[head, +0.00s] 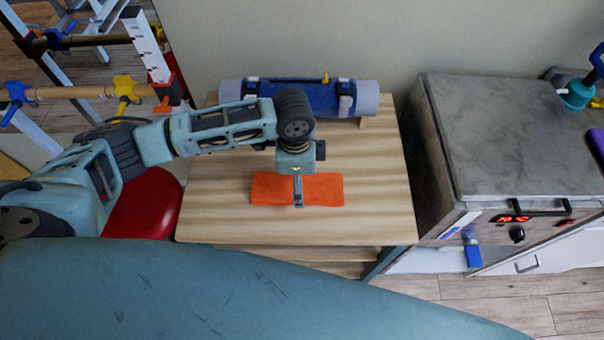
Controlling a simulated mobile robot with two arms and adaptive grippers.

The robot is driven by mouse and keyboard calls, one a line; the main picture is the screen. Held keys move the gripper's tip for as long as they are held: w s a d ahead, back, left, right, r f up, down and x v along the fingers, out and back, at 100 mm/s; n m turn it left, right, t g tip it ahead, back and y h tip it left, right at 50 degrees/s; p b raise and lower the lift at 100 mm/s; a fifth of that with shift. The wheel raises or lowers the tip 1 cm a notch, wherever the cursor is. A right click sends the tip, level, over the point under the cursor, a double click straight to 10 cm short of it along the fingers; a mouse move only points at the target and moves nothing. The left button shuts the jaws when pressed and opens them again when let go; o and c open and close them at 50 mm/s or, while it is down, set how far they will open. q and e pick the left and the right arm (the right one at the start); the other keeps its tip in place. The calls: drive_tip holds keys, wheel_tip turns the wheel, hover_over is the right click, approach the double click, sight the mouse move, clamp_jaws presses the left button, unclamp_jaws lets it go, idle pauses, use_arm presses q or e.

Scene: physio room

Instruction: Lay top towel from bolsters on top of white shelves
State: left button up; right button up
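An orange folded towel (325,190) lies flat on the light wooden top (215,225) of a low unit in the head view. My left gripper (298,202) points down over the middle of the towel, its grey fingers at or just above the cloth. It is seen edge-on, so I cannot tell whether it is open or shut, or whether it grips the cloth. My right gripper is not in view. I cannot make out clearly white shelves or a stack of bolsters.
A blue-grey strapped roll (368,98) lies along the back of the wooden top. A grey-lidded metal cabinet (510,130) with a red display stands close on the right. A red rounded seat (145,205) and a rack with bars (75,92) are at left.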

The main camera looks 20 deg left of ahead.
sight(271, 188)
use_arm(q)
drive_tip(key=shift+w+a+r, duration=0.25)
drive_tip(key=shift+w+a, duration=0.35)
drive_tip(key=shift+a, duration=0.2)
drive_tip(key=shift+w+a+y, duration=0.15)
drive_tip(key=shift+a+y, duration=0.1)
drive_tip(key=shift+y, duration=0.05)
wheel_tip(271, 188, down, 2)
drive_tip(key=shift+d+f+p, duration=0.1)
drive_tip(key=shift+f+p, duration=0.15)
drive_tip(key=shift+p, duration=0.05)
drive_tip(key=f, duration=0.3)
drive_tip(key=f+p, duration=0.1)
drive_tip(key=shift+d+f, duration=0.3)
drive_tip(key=shift+d, duration=0.1)
drive_tip(key=shift+f, duration=0.25)
drive_tip(key=c, duration=1.5)
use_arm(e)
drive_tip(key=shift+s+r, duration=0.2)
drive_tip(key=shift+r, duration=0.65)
